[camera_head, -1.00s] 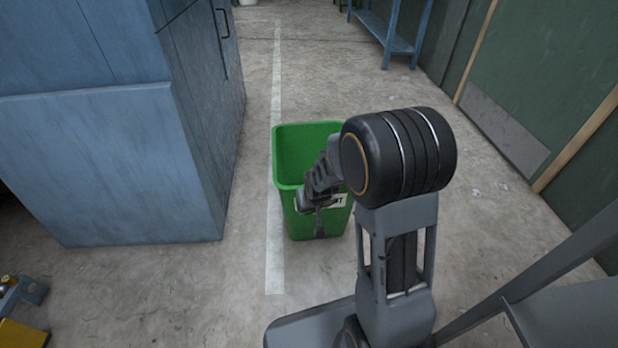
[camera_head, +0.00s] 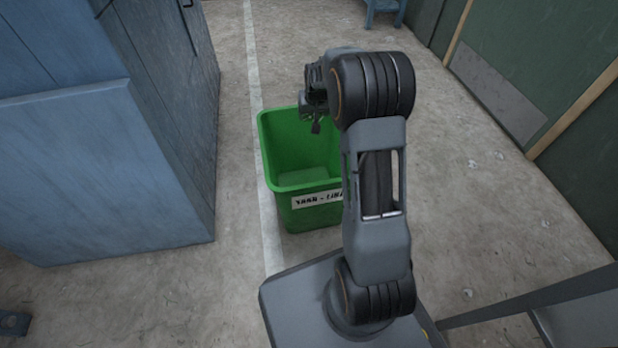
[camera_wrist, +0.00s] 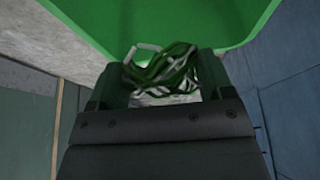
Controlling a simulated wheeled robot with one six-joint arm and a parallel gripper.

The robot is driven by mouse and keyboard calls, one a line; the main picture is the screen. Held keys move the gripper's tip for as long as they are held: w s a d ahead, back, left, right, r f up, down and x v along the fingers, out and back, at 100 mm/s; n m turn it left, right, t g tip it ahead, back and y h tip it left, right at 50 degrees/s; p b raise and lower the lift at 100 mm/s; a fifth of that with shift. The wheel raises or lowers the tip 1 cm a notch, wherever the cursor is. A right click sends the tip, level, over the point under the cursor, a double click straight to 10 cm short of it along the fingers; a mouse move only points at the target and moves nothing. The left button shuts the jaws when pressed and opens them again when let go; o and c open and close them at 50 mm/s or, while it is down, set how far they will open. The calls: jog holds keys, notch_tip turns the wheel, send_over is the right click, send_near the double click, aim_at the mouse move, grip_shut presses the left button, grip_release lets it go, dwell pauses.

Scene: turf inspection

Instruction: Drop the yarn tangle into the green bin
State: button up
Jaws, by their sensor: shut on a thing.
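The green bin (camera_head: 322,181) stands upright on the floor ahead of me, with a white label on its front. My gripper (camera_head: 316,124) shows in the head view over the bin's opening, at its far right part, partly hidden by my arm. In the wrist view my gripper (camera_wrist: 165,88) is shut on the yarn tangle (camera_wrist: 166,66), a loose bundle of dark green and white strands. The bin (camera_wrist: 225,22) fills the top of the wrist view beyond the tangle. In the head view the tangle is too small and dark to make out.
A blue cabinet (camera_head: 130,170) stands left of the bin, with a strip of floor between. A white line (camera_head: 256,75) runs along the floor past the bin. Green wall panels (camera_head: 540,60) are at the right. A blue bench (camera_head: 384,10) stands at the back.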

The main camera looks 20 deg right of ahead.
notch_tip(320, 180, down, 6)
jog(key=b, duration=0.4)
jog(key=shift+r, duration=0.1)
jog(key=o, duration=0.9)
jog(key=p+v, duration=0.5)
jog(key=v, duration=0.9)
jog(key=shift+w+p, duration=0.1)
jog(key=shift+p, duration=0.2)
jog(key=s+a+r+n+p, duration=0.1)
jog(key=s+a+r+p, duration=0.2)
jog(key=s+r+p, duration=0.5)
jog(key=s+a+r+p, duration=0.4)
jog(key=s+r+p, duration=0.4)
jog(key=r+p, duration=0.8)
jog(key=s+a+r+n+p, duration=0.1)
jog(key=s+a+r+p, duration=0.3)
jog(key=s+r+p, duration=0.4)
notch_tip(320, 180, up, 8)
jog(key=shift+s+a+r+n+g+y+p, duration=0.15)
jog(key=shift+r+n+g+y+p, duration=0.2)
jog(key=shift+p, duration=1.6)
